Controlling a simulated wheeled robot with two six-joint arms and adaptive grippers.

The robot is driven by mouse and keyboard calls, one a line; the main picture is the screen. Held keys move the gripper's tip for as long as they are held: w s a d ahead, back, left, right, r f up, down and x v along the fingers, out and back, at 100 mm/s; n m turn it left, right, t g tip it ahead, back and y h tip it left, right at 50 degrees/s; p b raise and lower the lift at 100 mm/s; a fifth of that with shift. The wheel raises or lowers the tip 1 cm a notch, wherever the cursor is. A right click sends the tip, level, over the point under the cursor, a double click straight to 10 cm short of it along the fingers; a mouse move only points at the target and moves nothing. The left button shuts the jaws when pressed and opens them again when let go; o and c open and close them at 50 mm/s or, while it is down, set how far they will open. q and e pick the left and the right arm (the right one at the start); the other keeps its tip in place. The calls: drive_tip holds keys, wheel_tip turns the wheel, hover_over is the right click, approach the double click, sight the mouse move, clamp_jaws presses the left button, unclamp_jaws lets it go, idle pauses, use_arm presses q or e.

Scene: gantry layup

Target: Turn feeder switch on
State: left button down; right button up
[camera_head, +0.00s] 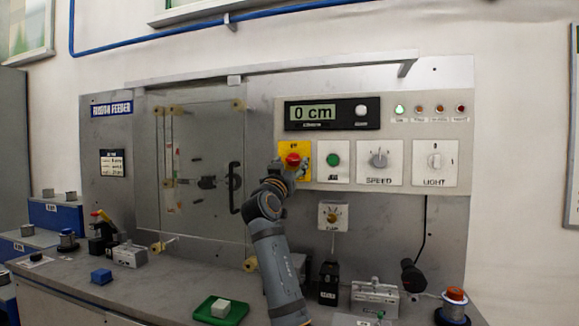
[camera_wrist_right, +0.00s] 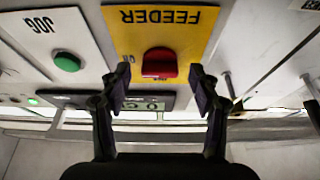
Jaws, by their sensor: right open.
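The feeder switch is a red knob (camera_head: 293,159) on a yellow plate (camera_head: 303,148) in the panel's lower row. In the right wrist view the plate (camera_wrist_right: 192,17) reads FEEDER upside down, and the red knob (camera_wrist_right: 159,63) stands out from it. My right gripper (camera_head: 287,172) is in front of the plate and hides part of it. In the wrist view the gripper (camera_wrist_right: 160,78) is open, with one finger on each side of the knob and visible gaps to it. The knob's exact setting is hard to read. My left gripper is not in view.
A green JOG button (camera_head: 333,160), a SPEED dial (camera_head: 378,159) and a LIGHT dial (camera_head: 435,160) sit right of the switch. A clear door with a black handle (camera_head: 235,187) is at left. A green tray (camera_head: 237,316) and small fixtures occupy the bench below.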

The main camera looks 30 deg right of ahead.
drive_tip(key=v, duration=1.2)
drive_tip(key=shift+f, duration=0.1)
